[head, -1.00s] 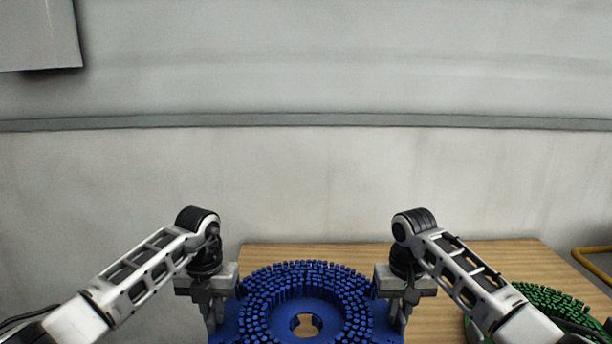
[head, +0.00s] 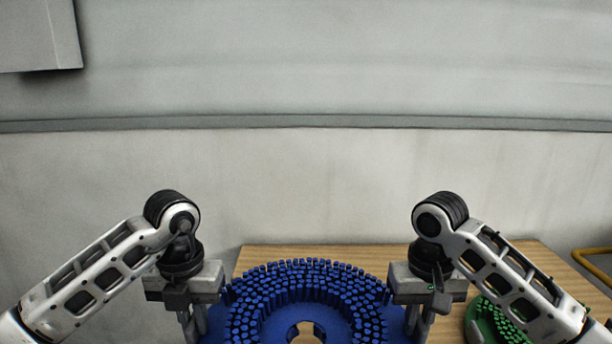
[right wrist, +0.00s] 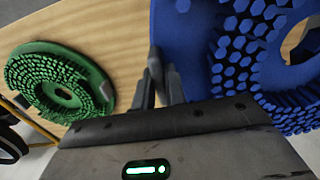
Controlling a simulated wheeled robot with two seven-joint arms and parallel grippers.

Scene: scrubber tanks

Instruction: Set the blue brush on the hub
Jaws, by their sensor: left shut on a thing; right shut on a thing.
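The blue brush (head: 305,292) is a round disc with several rings of bristle tufts facing up and a hole in its middle. It is in the lower middle of the head view, held between my two grippers. My left gripper (head: 192,325) is shut on its left edge. My right gripper (head: 420,322) is shut on its right edge. In the right wrist view the fingers (right wrist: 162,85) meet the rim of the blue brush (right wrist: 240,60). The brush's near part is cut off by the picture's lower edge. I cannot make out the hub in any view.
A green brush (head: 497,322) lies on the wooden table (head: 400,255) at the right, partly behind my right arm; it also shows in the right wrist view (right wrist: 60,85). A yellow rail (head: 592,262) stands at the far right. A pale wall rises behind the table.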

